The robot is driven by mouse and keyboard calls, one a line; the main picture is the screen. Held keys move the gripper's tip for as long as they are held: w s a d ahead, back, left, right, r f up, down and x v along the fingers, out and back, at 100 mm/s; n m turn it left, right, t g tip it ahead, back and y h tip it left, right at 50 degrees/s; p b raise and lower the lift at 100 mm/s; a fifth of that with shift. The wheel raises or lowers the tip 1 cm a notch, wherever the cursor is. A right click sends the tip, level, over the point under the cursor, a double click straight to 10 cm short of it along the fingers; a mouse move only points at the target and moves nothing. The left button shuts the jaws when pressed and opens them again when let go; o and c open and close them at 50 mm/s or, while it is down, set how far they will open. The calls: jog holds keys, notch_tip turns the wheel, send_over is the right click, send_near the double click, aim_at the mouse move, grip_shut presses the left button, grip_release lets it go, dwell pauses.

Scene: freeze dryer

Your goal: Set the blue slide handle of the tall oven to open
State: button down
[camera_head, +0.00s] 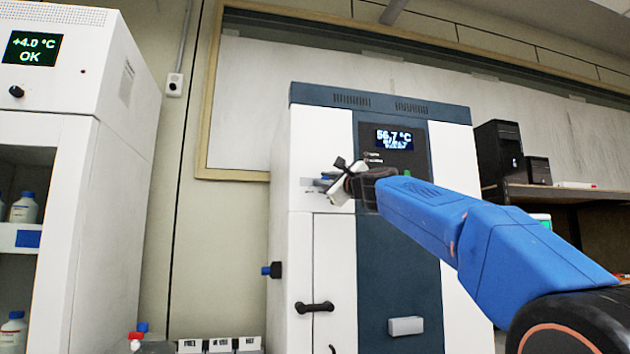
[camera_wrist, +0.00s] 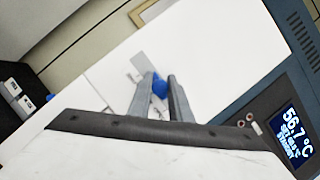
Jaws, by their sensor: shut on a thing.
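The tall oven (camera_head: 310,140) is a white and dark blue cabinet with a display reading 56.7 °C. Its blue slide handle (camera_wrist: 160,88) shows in the wrist view as a small blue knob between my fingers, beside a light grey plate (camera_wrist: 122,73) on the white front. My gripper (camera_wrist: 160,93) is shut on the blue slide handle.
A black door handle (camera_head: 314,307) and a blue-tipped side knob (camera_head: 271,270) are lower on the oven. A white cabinet (camera_head: 125,130) with bottles stands at the left. A shelf (camera_head: 565,192) with black boxes is at the right. My blue arm crosses the oven's front.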

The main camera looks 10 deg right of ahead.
jog(key=shift+d, duration=2.35)
jog(key=c, duration=1.6)
grip_release()
jog(key=shift+d, duration=0.15)
jog(key=shift+s, duration=0.1)
jog(key=v, duration=1.7)
jog(key=shift+s+f, duration=0.1)
